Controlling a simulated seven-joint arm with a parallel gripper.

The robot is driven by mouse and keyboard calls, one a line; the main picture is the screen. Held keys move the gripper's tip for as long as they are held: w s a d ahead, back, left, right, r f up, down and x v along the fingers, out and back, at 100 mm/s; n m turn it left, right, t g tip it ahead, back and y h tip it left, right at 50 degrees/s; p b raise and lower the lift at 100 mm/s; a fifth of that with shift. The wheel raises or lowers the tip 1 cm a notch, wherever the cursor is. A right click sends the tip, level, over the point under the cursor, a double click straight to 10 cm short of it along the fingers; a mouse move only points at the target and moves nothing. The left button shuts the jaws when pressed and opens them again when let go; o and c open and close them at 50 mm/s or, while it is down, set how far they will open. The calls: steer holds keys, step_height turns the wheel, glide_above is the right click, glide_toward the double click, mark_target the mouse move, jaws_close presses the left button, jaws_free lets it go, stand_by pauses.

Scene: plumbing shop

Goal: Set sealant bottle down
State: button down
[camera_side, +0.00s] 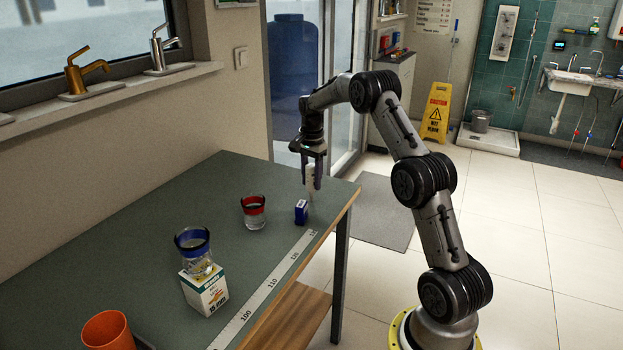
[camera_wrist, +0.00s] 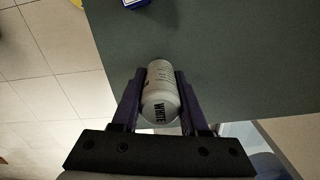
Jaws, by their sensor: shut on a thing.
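The sealant bottle (camera_side: 311,178) is whitish and roughly upright between the fingers of my gripper (camera_side: 312,182), over the far right corner of the green table (camera_side: 185,215). In the wrist view the bottle (camera_wrist: 160,88) shows its rounded end with the word WHITE, and my gripper (camera_wrist: 158,100) is shut on it with one finger on each side. Part of the bottle is hidden by the fingers in the side view. I cannot tell whether its lower end touches the table top.
A small blue box (camera_side: 301,212) stands just beside the bottle. A red-rimmed glass (camera_side: 253,213) is further left. A blue-rimmed glass (camera_side: 193,243) appears on or behind a white box (camera_side: 204,293). An orange cup (camera_side: 106,330) is nearest. A measuring strip (camera_side: 265,290) runs along the right edge.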

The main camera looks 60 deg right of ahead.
steer(key=shift+c, duration=2.1)
jaws_free()
step_height(320, 180, up, 12)
steer(key=shift+a+r, duration=0.1)
steer(key=shift+r, duration=0.05)
steer(key=s+a+r+n+t, duration=0.1)
steer(key=s+a+r+n, duration=0.2)
steer(key=a, duration=0.4)
steer(key=s+a+r+n+t+h, duration=0.1)
steer(key=s+a+r+n, duration=0.2)
steer(key=a, duration=0.4)
steer(key=s+a+r+n+t, duration=0.1)
steer(key=s+a+r+n, duration=0.25)
steer(key=a, duration=0.35)
steer(key=s+a+f+n+t, duration=0.1)
steer(key=s+a+f+n, duration=0.1)
steer(key=s+a+n, duration=0.1)
steer(key=s+a+f+n, duration=0.2)
steer(key=s+a+n, duration=0.2)
steer(key=s, duration=0.4)
steer(key=s+a+f+n+t+y, duration=0.1)
steer(key=s+a+f+n, duration=0.2)
steer(key=s, duration=0.3)
steer(key=shift+a+n+t, duration=0.3)
steer(key=shift+a+n, duration=0.05)
steer(key=shift+a, duration=0.55)
